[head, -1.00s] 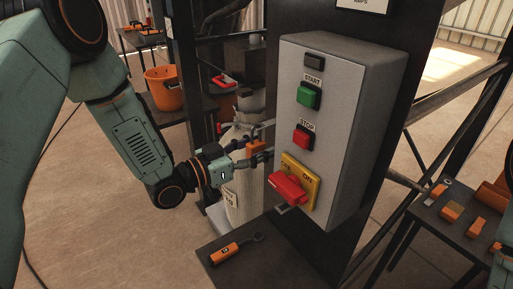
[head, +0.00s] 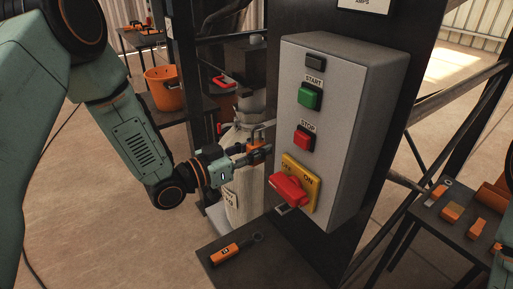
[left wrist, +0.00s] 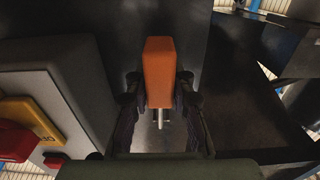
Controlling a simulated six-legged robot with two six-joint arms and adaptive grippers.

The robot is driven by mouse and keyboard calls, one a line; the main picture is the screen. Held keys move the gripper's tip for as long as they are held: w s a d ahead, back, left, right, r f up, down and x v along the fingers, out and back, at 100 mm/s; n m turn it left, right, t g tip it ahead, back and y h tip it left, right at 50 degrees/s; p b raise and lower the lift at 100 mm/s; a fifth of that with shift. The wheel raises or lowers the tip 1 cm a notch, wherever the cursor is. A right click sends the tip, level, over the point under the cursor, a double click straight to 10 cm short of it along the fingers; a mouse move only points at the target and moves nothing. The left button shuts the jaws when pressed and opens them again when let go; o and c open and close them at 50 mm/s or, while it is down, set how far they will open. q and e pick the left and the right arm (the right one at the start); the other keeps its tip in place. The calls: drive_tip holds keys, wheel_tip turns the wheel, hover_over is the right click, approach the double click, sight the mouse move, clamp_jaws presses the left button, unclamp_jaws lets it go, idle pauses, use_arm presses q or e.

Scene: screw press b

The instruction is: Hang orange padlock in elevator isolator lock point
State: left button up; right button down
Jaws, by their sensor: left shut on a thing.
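The orange padlock (head: 257,154) is held at the tip of my left gripper (head: 256,150), in the air just left of the grey control box. In the left wrist view the padlock's orange body (left wrist: 158,70) sits between the two dark fingers of the left gripper (left wrist: 160,100), with its metal shackle showing below. The isolator has a red handle (head: 289,190) on a yellow plate (head: 303,172) marked OFF and ON, low on the box front. The padlock is apart from the handle. The lock point's hole cannot be made out. My right gripper is not in view.
The grey box (head: 318,130) has a green START button (head: 309,96) and a red STOP button (head: 303,138), and is fixed to a dark post. A dark table (head: 240,272) below holds an orange-handled tool (head: 226,252). An orange bucket (head: 163,88) stands behind.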

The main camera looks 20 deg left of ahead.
sight(251, 144)
use_arm(q)
clamp_jaws()
drive_tip(key=shift+r+p, duration=0.85)
drive_tip(key=shift+r, duration=0.1)
drive_tip(key=shift+s+a, duration=0.25)
drive_tip(key=shift+a, duration=0.05)
drive_tip(key=shift+s+a+p, duration=0.2)
drive_tip(key=shift+s+p, duration=0.1)
drive_tip(key=shift+p, duration=0.15)
drive_tip(key=shift+p+v, duration=0.5)
drive_tip(key=shift+v, duration=0.3)
drive_tip(key=shift+p+v, duration=1.25)
drive_tip(key=shift+v, duration=0.4)
